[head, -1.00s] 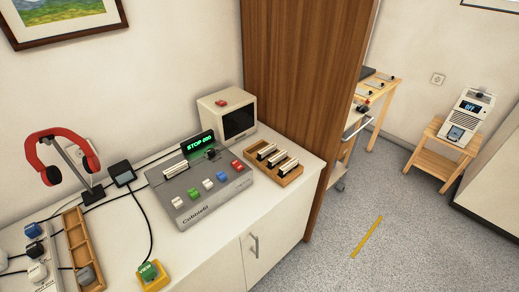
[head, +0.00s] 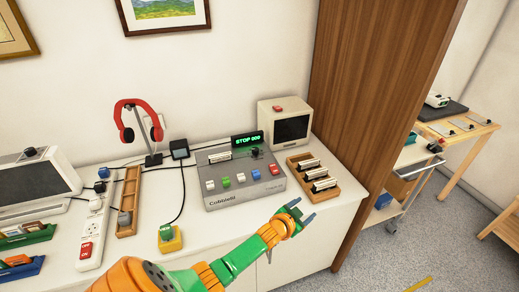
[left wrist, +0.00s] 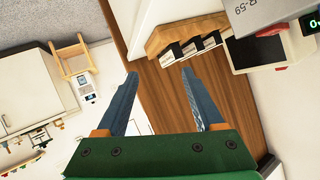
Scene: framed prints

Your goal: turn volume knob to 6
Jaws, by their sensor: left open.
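A grey console (head: 245,182) sits on the white counter, with a row of coloured keys and a lit green display (head: 247,140) reading "STOP" and digits too small to read surely. A dark knob-like part (head: 256,153) is on its top just below the display; I cannot tell whether it is the volume knob, and no scale is legible. My left gripper (head: 302,213) is open and empty, in front and to the right of the console, apart from it. In the left wrist view its two fingers (left wrist: 159,76) are spread, with part of the console (left wrist: 258,14) at the upper right.
A wooden tray with cartridges (head: 313,174) stands right of the console, a small beige monitor (head: 285,124) behind. A yellow-based green button (head: 169,238), red headphones on a stand (head: 138,121), a power strip (head: 94,235) and cables lie left. A tall brown panel (head: 380,80) bounds the right.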

